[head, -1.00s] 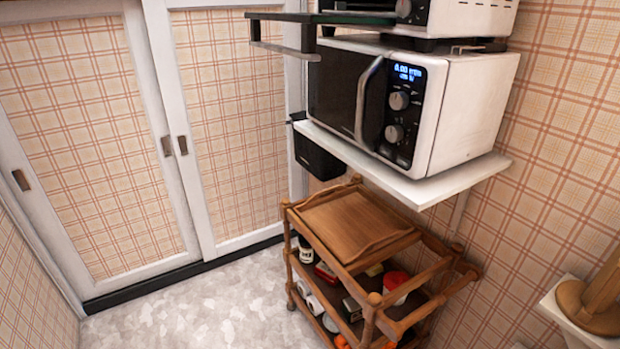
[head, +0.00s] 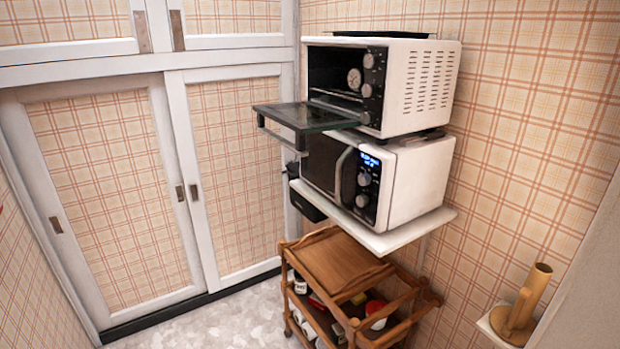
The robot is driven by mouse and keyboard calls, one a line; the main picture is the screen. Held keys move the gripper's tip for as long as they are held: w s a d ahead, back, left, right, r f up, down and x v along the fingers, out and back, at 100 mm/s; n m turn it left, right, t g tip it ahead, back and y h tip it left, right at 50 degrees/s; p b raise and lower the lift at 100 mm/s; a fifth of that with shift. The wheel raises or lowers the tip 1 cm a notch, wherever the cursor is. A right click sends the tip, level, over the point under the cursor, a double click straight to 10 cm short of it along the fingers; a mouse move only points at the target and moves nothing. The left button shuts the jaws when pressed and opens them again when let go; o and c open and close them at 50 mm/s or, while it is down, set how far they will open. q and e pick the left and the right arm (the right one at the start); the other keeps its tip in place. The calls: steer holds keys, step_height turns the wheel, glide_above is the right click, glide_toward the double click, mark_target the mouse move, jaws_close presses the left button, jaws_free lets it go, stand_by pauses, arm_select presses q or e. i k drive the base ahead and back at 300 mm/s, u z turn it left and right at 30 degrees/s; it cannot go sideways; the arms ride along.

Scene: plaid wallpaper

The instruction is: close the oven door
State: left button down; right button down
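A white toaster oven (head: 420,85) stands on top of a white microwave (head: 415,180) in the head view, right of the middle. The oven door (head: 308,117) is dark glass with a bar handle along its outer edge. It is folded down and open, sticking out level to the left over the front of the microwave. The oven's dark inside shows behind it, with knobs on the panel at its right. Neither of my grippers shows in this view.
The microwave sits on a white wall shelf (head: 385,238). Below is a wooden trolley (head: 340,262) with jars and tins on its lower levels. Sliding wardrobe doors (head: 110,190) fill the left. A wooden holder (head: 522,305) stands at the lower right. Floor shows at the lower left.

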mark_target(309, 114)
steer(key=z, duration=0.8)
steer(key=i, duration=0.65)
steer(key=u, duration=1.2)
